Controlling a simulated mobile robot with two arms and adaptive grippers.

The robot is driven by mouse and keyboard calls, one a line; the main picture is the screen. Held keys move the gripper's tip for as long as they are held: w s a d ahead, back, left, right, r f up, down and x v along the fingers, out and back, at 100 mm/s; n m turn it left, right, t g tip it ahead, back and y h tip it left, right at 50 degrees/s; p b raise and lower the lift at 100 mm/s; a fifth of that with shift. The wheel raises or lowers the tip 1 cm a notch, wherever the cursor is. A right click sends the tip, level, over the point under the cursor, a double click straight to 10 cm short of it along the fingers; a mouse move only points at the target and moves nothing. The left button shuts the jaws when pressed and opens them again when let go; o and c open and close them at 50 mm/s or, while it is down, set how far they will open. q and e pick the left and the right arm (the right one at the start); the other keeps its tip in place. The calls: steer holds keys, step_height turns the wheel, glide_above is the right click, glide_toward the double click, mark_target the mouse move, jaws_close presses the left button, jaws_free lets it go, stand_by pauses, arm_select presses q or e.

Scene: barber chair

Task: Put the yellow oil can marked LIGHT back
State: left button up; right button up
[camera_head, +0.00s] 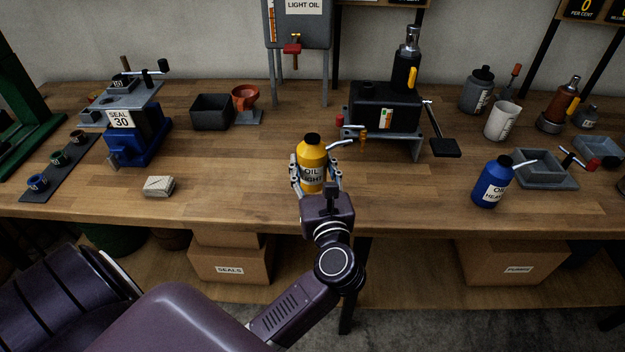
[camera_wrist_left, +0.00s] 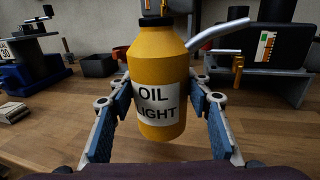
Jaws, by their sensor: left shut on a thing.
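The yellow oil can (camera_head: 313,160) is upright, with a black cap, a grey spout pointing right and a label reading OIL LIGHT. It is near the front middle of the workbench in the head view. My left gripper (camera_head: 316,182) is shut on the can, with one finger on each side. The can (camera_wrist_left: 158,75) fills the middle of the left wrist view, between the blue finger pads. I cannot tell whether its base touches the bench. My right gripper is not in view.
The wooden workbench (camera_head: 240,185) is clear around the can. A blue OIL HEAVY can (camera_head: 492,183) stands to the right near a grey tray (camera_head: 542,172). A black pump unit (camera_head: 385,108) is behind right, a LIGHT OIL tank (camera_head: 300,30) behind, and a small block (camera_head: 159,186) left.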

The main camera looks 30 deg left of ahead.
mark_target(315, 190)
arm_select(q)
steer(key=shift+f, duration=2.4)
steer(key=shift+f, duration=0.1)
steer(key=shift+f, duration=0.15)
steer(key=o, duration=1.7)
